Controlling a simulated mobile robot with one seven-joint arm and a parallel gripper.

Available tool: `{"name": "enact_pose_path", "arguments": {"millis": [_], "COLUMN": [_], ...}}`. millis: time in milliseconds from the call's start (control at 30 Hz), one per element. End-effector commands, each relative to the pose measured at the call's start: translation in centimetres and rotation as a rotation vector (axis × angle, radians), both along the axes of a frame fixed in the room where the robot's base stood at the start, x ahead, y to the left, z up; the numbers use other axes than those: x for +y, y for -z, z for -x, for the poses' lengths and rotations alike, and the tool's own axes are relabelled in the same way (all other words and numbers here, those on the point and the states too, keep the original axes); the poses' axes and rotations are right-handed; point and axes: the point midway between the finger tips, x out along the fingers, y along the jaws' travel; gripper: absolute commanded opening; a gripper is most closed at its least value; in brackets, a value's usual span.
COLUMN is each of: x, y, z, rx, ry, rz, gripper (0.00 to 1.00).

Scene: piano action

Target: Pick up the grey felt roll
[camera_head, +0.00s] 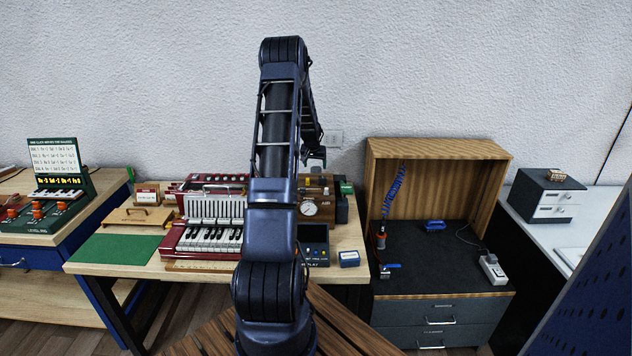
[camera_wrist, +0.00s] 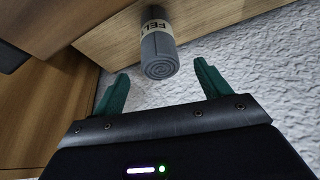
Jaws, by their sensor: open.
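The grey felt roll (camera_wrist: 159,55) shows in the wrist view, its spiral end facing the camera and a cream label with the letters "FEL" around it. It is against a wooden surface at the top centre. My gripper (camera_wrist: 161,69) has its two green fingers spread apart, with the roll's near end lined up between and a little beyond the fingertips. No contact shows. In the head view my gripper (camera_head: 316,158) is behind my arm, above the back of the middle bench. I cannot pick out the roll there.
The middle bench (camera_head: 120,268) holds a red keyboard model (camera_head: 205,240), a green mat (camera_head: 115,248) and a round gauge (camera_head: 309,208). An open wooden cabinet (camera_head: 440,150) stands to the right. In the wrist view, a wooden panel (camera_wrist: 55,110) is at the left.

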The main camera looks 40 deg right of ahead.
Motion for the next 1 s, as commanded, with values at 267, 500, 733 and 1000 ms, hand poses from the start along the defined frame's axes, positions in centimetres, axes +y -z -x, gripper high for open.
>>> {"name": "enact_pose_path", "arguments": {"millis": [267,500,733,1000], "x": [-0.6,-1.5,-2.0,-2.0], "y": [1.7,4.5,5.8,5.7], "z": [-0.3,-0.9,-1.2,-1.2], "rx": [0.001,0.001,0.0,0.0], "ry": [0.0,-0.001,-0.001,0.0], "rz": [-0.001,-0.001,0.0,0.0], "gripper": [0.76,0.76,0.76,0.52]}}
